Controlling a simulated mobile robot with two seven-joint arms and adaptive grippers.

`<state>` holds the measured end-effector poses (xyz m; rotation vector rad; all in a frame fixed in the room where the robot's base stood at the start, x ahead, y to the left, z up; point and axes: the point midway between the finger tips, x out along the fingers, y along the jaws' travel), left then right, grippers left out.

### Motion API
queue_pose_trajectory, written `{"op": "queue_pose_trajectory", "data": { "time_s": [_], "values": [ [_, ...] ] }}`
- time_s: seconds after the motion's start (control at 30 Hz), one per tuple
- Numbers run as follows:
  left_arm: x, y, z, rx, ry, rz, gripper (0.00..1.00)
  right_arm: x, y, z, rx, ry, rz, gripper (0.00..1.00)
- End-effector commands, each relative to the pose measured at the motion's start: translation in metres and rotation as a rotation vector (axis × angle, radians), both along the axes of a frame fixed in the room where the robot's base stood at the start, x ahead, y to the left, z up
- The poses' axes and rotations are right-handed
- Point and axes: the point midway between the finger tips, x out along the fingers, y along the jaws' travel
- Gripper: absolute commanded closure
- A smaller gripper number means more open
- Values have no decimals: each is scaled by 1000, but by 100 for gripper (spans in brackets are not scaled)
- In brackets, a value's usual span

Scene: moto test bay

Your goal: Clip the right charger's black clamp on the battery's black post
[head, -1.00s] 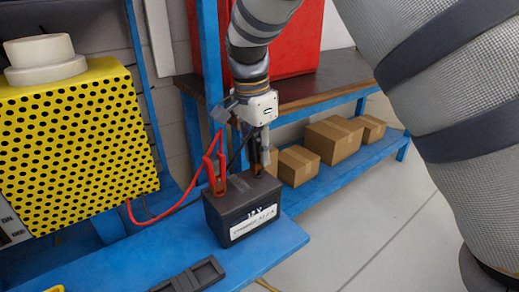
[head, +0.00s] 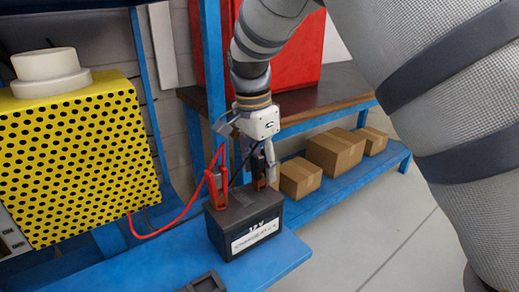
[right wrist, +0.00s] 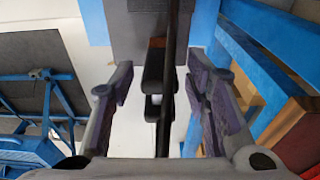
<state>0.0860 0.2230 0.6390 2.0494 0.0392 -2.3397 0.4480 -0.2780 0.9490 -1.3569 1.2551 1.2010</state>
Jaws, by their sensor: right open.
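The dark battery (head: 229,222) with a white label stands on the blue bench. The black clamp (head: 259,184) is upright at the right rear of its top, with copper-coloured jaws low against the battery. The post under it is hidden. My right gripper (head: 265,165) is just above the battery and open. In the right wrist view, the black clamp's handles (right wrist: 153,78) stand between the spread fingers of my right gripper (right wrist: 160,92), with gaps on both sides. A red clamp (head: 212,186) stands at the left of the battery top. My left gripper is not in view.
A yellow perforated charger (head: 75,165) stands at the left, with a red cable (head: 168,225) to the red clamp. A blue upright (head: 212,70) is behind the gripper. Cardboard boxes (head: 335,150) sit on a low blue shelf. A dark tray-like part (head: 205,283) lies at the front.

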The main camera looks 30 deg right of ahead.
Motion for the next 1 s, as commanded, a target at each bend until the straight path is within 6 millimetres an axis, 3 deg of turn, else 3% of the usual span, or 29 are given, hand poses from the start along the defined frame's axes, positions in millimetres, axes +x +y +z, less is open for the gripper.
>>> {"op": "queue_pose_trajectory", "data": {
  "time_s": [0.3,0.5,1.0],
  "values": [
    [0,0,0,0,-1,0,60,0,9,74,-2,-6,1,57],
    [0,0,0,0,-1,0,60,-1,12,103,-1,-4,0,57],
    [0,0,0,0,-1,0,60,-1,13,109,-1,-2,0,57]
  ]
}}
